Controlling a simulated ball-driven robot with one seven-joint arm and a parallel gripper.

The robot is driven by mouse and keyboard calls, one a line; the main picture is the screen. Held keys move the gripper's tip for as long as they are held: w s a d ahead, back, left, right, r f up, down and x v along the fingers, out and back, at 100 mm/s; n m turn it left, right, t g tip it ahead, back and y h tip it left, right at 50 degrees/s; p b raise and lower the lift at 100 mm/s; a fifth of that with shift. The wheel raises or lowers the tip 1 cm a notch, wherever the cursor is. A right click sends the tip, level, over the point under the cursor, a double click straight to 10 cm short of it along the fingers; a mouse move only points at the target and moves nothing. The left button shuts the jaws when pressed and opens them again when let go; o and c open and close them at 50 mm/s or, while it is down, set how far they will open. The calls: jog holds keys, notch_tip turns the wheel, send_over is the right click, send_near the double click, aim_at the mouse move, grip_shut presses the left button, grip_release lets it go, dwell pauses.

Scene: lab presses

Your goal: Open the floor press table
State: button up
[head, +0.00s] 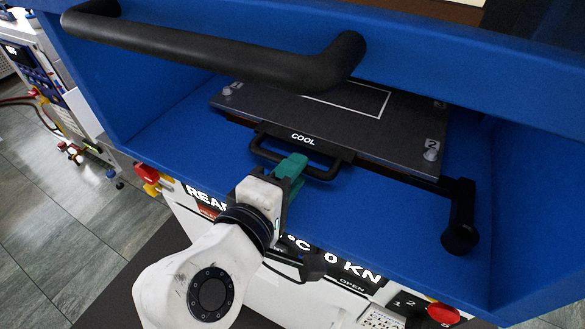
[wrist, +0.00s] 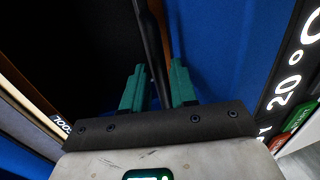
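The press table is a dark flat plate (head: 330,122) inside the blue press frame, with bolts and the numbers 1 and 2 at its corners. A black loop handle (head: 325,174) projects from its front edge, below the word COOL. My gripper (head: 292,166) has teal fingers and is at the middle of this handle, hiding part of it. In the wrist view, the black handle bar (wrist: 152,45) runs between the two teal fingers (wrist: 157,85). A gap shows beside the bar, so the fingers look open around it.
A thick black bar handle (head: 200,52) crosses above the plate on the blue frame (head: 160,130). A black lever (head: 460,225) hangs at the plate's right. The front panel below has a display (head: 345,265) and a red button (head: 443,313). Another machine (head: 45,75) stands at the left beyond open tiled floor.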

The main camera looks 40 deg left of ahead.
jog(key=shift+w, duration=0.15)
grip_shut()
jog(key=shift+f, duration=0.1)
dwell(0.4)
